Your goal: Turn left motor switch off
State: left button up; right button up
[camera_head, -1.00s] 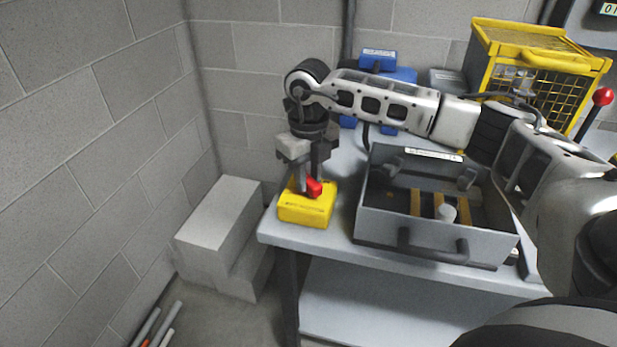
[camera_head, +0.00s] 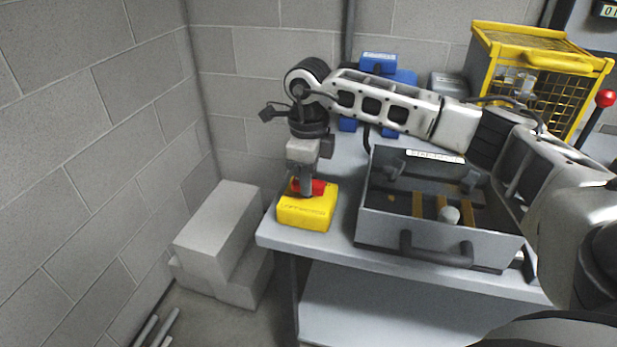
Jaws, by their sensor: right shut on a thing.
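The motor switch is a yellow box (camera_head: 304,213) with a red handle (camera_head: 319,187) on top, at the left front corner of the grey bench. My right arm reaches over the bench from the right. My right gripper (camera_head: 306,190) points down and is shut on the red handle. The near finger hides part of the handle, which lies crosswise in the picture. A label on the box front is too small to read. My left gripper is not in view.
A grey open box (camera_head: 430,241) with a front handle stands right of the switch. A yellow cage (camera_head: 534,62) and a red-knobbed lever (camera_head: 605,98) are behind at the right. Blue items (camera_head: 378,63) stand at the back. Grey blocks (camera_head: 222,240) lie on the floor at left.

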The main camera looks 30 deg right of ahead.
jog(key=shift+r, duration=0.1)
dwell(0.3)
jog(key=o, duration=1)
notch_tip(320, 180, up, 16)
dwell(0.3)
